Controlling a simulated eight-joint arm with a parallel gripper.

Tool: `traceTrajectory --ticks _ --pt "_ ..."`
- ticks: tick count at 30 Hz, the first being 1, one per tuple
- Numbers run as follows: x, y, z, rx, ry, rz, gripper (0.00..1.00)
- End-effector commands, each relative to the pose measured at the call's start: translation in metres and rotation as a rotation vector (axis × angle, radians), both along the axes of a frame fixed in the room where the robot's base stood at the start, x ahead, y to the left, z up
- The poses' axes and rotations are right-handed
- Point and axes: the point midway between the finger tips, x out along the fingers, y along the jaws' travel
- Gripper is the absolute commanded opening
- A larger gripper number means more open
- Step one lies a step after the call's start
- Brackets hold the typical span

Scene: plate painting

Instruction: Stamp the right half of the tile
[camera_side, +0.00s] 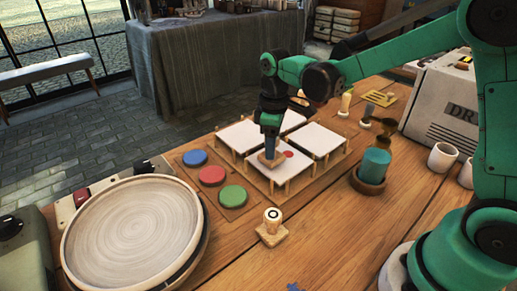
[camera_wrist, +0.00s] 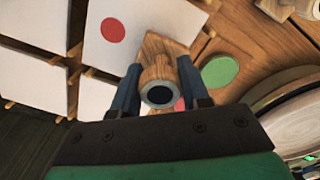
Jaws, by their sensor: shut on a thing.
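My gripper (camera_side: 270,146) is shut on a wooden stamp (camera_side: 270,160), block end down, above the front white tile (camera_side: 272,178). In the wrist view the stamp's round handle (camera_wrist: 157,72) sits between my two blue fingers (camera_wrist: 158,90). A red round mark (camera_side: 289,154) is on that tile, right of the stamp in the side view; it also shows in the wrist view (camera_wrist: 113,30), left of the stamp. I cannot tell whether the stamp touches the tile; its face is hidden.
Blue (camera_side: 194,158), red (camera_side: 211,175) and green (camera_side: 233,196) ink pads lie left of the tile rack (camera_side: 285,192). A second stamp (camera_side: 272,226) stands in front. A round wheel (camera_side: 130,230) is at front left.

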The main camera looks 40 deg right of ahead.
Motion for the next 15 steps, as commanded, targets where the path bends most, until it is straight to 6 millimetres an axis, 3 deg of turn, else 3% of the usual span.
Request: traceTrajectory --ticks 15 --pt "0.0000 0.0000 -0.0064 0.000 0.000 0.000 0.07"
